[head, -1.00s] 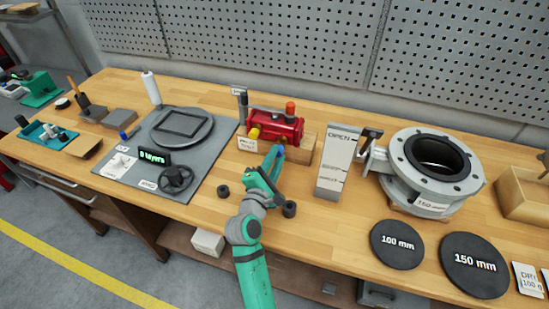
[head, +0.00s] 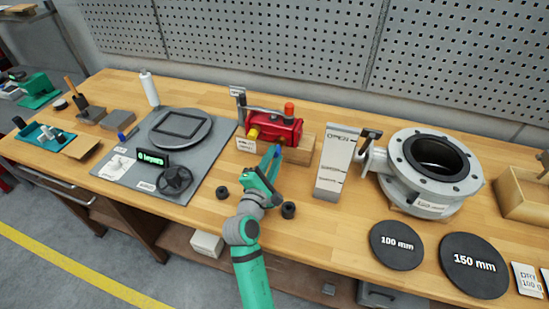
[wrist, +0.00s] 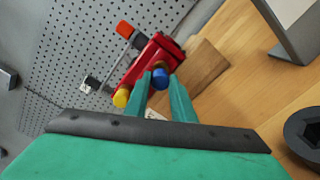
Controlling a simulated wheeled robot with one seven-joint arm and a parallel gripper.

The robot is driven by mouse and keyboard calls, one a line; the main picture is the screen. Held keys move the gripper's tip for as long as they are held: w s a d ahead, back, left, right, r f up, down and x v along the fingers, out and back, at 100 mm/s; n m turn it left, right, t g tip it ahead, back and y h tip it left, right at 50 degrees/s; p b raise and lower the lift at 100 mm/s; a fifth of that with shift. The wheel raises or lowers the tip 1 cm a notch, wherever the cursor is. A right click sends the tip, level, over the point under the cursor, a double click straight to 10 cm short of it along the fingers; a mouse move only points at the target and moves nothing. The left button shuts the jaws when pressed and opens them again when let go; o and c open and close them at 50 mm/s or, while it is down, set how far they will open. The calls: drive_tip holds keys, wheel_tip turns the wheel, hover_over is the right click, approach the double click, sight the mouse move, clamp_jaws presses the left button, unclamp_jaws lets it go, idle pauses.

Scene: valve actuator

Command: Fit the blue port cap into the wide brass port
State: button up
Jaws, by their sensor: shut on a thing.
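My gripper (wrist: 160,80) is shut on the blue port cap (wrist: 160,78), which shows between its fingertips in the wrist view. In the head view my gripper (head: 272,162) is in front of the red actuator body (head: 275,127), above the bench. The red body also shows in the wrist view (wrist: 150,58), just beyond the cap. A yellow, brass-looking fitting (head: 253,133) sticks out at the body's left front; it is left of the cap in the wrist view (wrist: 121,97). I cannot tell whether the cap touches the body. Any port behind the cap is hidden.
A grey marked stand (head: 335,168) and a large flanged valve (head: 428,170) stand to the right. Two small black rings (head: 222,192) (head: 289,210) lie near my arm. A handwheel (head: 175,180) is at left.

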drive_tip(key=shift+d, duration=0.2)
drive_tip(key=shift+s+a, duration=0.1)
drive_tip(key=shift+a, duration=0.2)
drive_tip(key=shift+w+d, duration=0.25)
drive_tip(key=shift+w, duration=0.05)
drive_tip(key=shift+w+d, duration=0.1)
drive_tip(key=shift+w, duration=0.2)
drive_tip(key=shift+w+d, duration=0.1)
drive_tip(key=shift+w, duration=0.2)
drive_tip(key=shift+w, duration=0.2)
